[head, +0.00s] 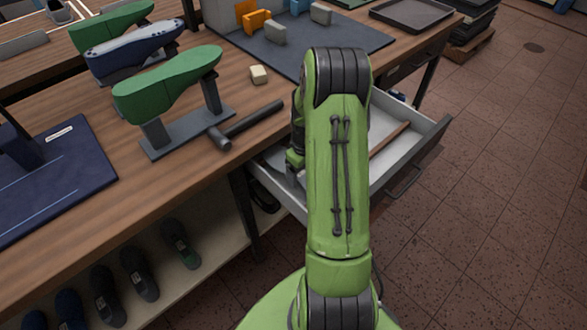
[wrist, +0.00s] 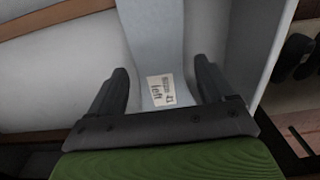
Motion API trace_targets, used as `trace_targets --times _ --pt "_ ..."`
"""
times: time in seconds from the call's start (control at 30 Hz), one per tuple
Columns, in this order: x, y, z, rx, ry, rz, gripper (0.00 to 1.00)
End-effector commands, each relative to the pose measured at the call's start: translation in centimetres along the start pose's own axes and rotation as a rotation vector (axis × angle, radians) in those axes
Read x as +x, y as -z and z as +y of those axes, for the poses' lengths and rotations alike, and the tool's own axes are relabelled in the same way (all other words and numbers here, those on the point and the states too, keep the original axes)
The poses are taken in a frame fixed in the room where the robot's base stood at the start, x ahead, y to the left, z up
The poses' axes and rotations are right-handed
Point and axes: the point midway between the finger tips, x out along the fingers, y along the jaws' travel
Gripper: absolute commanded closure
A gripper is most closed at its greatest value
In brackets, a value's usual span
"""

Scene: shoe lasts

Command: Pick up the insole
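The insole (wrist: 157,40) is a pale blue-grey strip inside the open drawer (head: 425,140). It runs from the top edge of the wrist view down between my fingers, and a white printed label (wrist: 160,90) is on it. My gripper (wrist: 162,72) is open, with one dark finger on each side of the insole. A gap shows beside the left finger; the right finger is closer to the insole's edge, and I cannot tell whether it touches. The insole's near end is hidden by the gripper body. In the head view my arm hides the insole and most of the gripper.
A brown strip (head: 390,140) lies in the drawer, also in the wrist view (wrist: 60,17). The drawer wall (wrist: 272,45) rises right of my gripper. A green last (head: 170,85) on a stand and a hammer (head: 245,127) are on the bench. Shoes (head: 140,272) stand on a shelf below.

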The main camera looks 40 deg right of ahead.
Motion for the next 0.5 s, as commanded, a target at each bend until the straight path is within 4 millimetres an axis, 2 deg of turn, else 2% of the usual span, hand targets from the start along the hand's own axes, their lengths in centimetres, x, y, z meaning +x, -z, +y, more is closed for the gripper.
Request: trace_targets --times 0.03,0.3,0.33,0.5 --pt "-0.01 0.00 0.00 0.000 0.000 0.000 0.27" --pt "-0.01 -0.01 0.01 0.000 0.000 0.000 0.68" --pt "-0.01 0.00 0.01 0.000 0.000 0.000 0.71" --pt "-0.02 0.00 0.01 0.000 0.000 0.000 0.71"
